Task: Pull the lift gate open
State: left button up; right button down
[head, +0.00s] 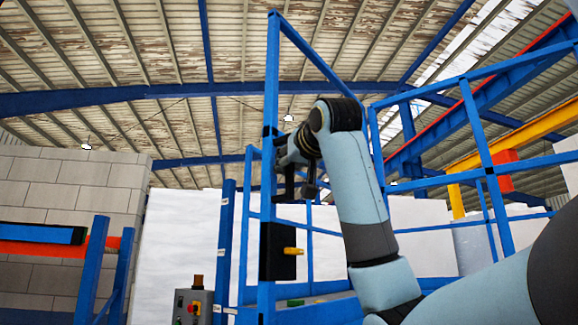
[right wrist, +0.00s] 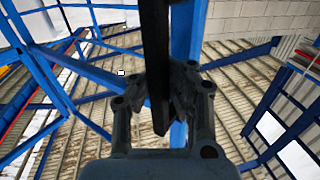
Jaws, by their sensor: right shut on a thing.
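The lift gate appears to be the blue tubular frame (head: 271,80) at the centre of the head view, with a tall post and a sloping top rail. A black plate with a yellow handle (head: 293,251) sits low on the post. My right gripper (head: 286,160) is at the post, above that plate. In the right wrist view, my right gripper (right wrist: 165,92) is shut on a dark bar (right wrist: 155,45) that passes between its fingers, beside a blue post (right wrist: 187,35). The exact contact is partly hidden by the fingers. My left gripper is not in view.
A grey control box (head: 193,305) with a red and yellow button stands low, left of the post. Blue railings (head: 478,120) run on the right. A grey block wall (head: 75,185) and an orange and blue barrier (head: 55,238) are at left.

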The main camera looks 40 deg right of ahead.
jog(key=shift+r, duration=0.1)
jog(key=c, duration=1.4)
grip_release()
jog(key=shift+a, duration=0.15)
jog(key=shift+o, duration=0.6)
jog(key=v, duration=1.2)
jog(key=shift+w, duration=0.1)
